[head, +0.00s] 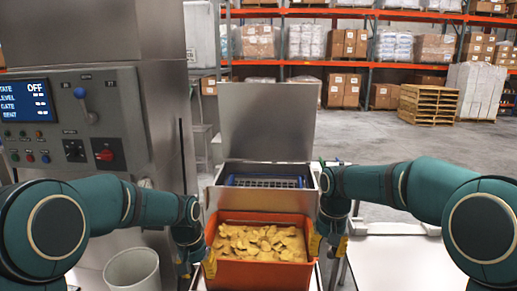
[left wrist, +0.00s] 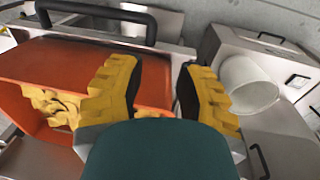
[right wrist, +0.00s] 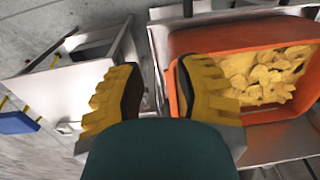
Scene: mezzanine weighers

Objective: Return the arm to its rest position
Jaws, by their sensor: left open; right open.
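My left gripper (head: 197,264) is at the left side of the orange crate (head: 262,217), which holds yellow chip-like pieces (head: 262,243). In the left wrist view its yellow fingers (left wrist: 160,88) are spread apart with nothing between them, near the crate's side wall. My right gripper (head: 326,245) is at the crate's right side. In the right wrist view its yellow fingers (right wrist: 154,90) are apart and empty, with one overlapping the crate wall in the picture. I cannot tell whether either gripper touches the crate. The crate stands upright.
A steel machine with an open lid (head: 267,122) and a blue-framed grid (head: 264,181) stands behind the crate. A control panel (head: 75,120) reading OFF is at left. A white bin (head: 132,269) stands at lower left. A pale side table (head: 395,262) is at right.

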